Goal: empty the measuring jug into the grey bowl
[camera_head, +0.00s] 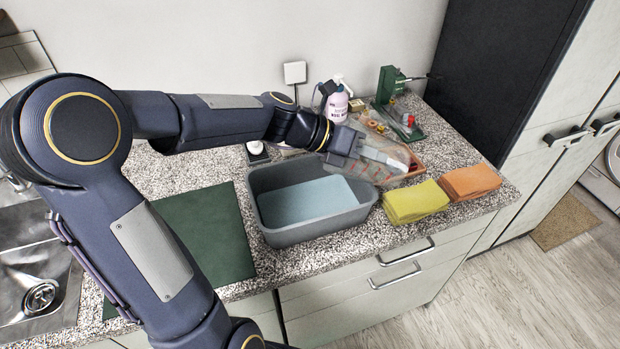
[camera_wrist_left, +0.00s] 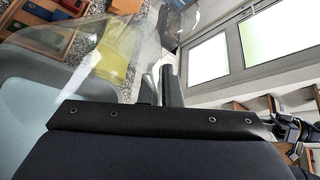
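The clear measuring jug (camera_head: 368,172) with red markings is held by my left gripper (camera_head: 385,158), above the counter at the right end of the grey bowl. Its clear wall also fills the upper left of the left wrist view (camera_wrist_left: 125,42). The fingers (camera_wrist_left: 160,84) look close together on the jug, partly hidden by the wrist. The jug looks tilted; its contents cannot be made out. The grey bowl (camera_head: 268,236) is a rectangular basin with a flat light-blue area inside. It shows at the left of the wrist view (camera_wrist_left: 18,72). My right gripper is not in view.
Yellow cloths (camera_head: 414,202) and orange cloths (camera_head: 470,182) lie right of the bowl. A terracotta tray (camera_head: 416,165) is behind the jug, with a lotion bottle (camera_head: 337,104) and a green tool (camera_head: 390,88) farther back. A dark green mat (camera_head: 205,232) lies left; the sink is beyond it.

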